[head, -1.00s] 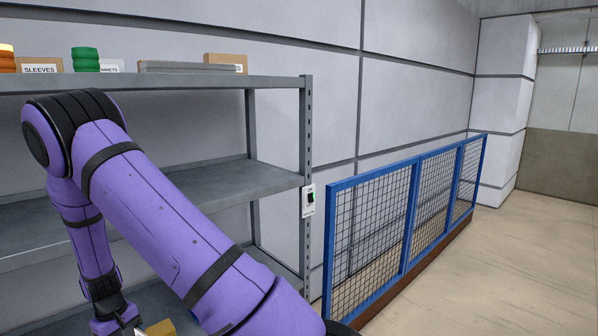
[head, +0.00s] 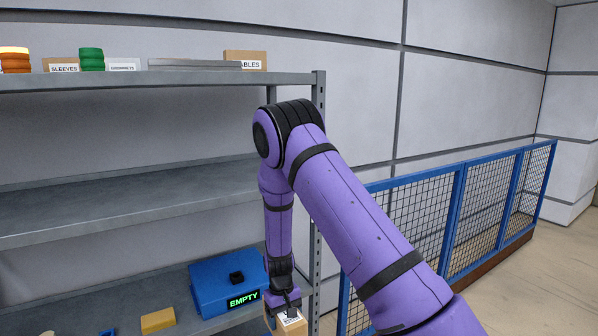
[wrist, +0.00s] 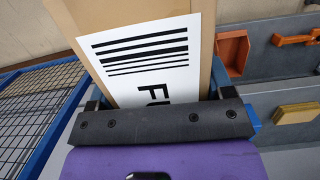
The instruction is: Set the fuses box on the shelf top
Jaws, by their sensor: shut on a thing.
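My gripper (head: 287,303) is low at the right end of the shelf unit, beside its corner post. It is shut on a brown cardboard box (head: 292,324), partly cut off by the lower picture edge. In the wrist view the fuses box (wrist: 206,35) fills the upper middle between the fingers of my gripper (wrist: 158,97). Its white label shows black bars and the letters "FU"; the rest is hidden by the gripper. The shelf top (head: 170,81) is the highest board, well above my gripper.
On the shelf top stand orange rings (head: 14,61), a SLEEVES box (head: 62,66), green rings (head: 91,59), a grey flat item (head: 195,65) and a brown box (head: 245,60). The middle shelf (head: 110,205) looks bare. A blue EMPTY case (head: 215,275) sits below. A blue mesh fence (head: 425,220) is right.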

